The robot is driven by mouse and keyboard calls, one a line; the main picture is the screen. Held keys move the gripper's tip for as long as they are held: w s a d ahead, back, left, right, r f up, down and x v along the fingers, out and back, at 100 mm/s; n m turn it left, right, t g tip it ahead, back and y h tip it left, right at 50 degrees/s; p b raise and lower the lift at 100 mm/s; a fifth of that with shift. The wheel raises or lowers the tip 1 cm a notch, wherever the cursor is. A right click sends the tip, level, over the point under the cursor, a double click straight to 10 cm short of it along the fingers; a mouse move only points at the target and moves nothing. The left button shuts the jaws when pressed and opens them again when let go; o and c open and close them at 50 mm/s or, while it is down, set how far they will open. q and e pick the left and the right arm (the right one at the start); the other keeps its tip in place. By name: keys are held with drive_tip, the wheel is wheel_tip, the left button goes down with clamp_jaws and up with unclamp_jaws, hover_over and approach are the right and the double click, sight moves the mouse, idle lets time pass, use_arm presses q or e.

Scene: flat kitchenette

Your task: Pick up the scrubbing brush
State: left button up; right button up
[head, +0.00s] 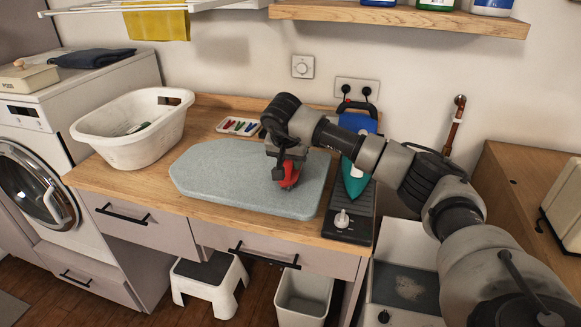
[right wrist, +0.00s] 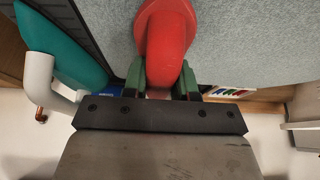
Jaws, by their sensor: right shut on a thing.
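The scrubbing brush shows as a red thing (head: 290,177) at the right part of the grey-blue ironing pad (head: 225,180) in the head view. My right gripper (head: 287,160) points down over the pad and is shut on it. In the right wrist view the red rounded handle of the brush (right wrist: 166,40) sits between the two green fingers of the gripper (right wrist: 160,82). The brush's underside is hidden, and I cannot tell whether it touches the pad. My left gripper is not in view.
A teal iron (head: 355,182) stands on a dark rest right of the pad. A white laundry basket (head: 125,150) and a tray of coloured pegs (head: 238,126) stand left and behind. A shelf (head: 400,17) hangs above. A white step stool (head: 208,280) is below.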

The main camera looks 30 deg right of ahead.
drive_tip(key=shift+r, duration=0.5)
drive_tip(key=r, duration=0.2)
drive_tip(key=r+b, duration=0.1)
drive_tip(key=shift+s+d+r, duration=0.3)
drive_tip(key=shift+s, duration=0.1)
drive_tip(key=s+d+r+b, duration=0.1)
drive_tip(key=s+d+r, duration=0.3)
drive_tip(key=s, duration=0.6)
wheel_tip(320, 180, up, 2)
drive_tip(key=shift+r+b, duration=0.2)
drive_tip(key=shift+b, duration=0.2)
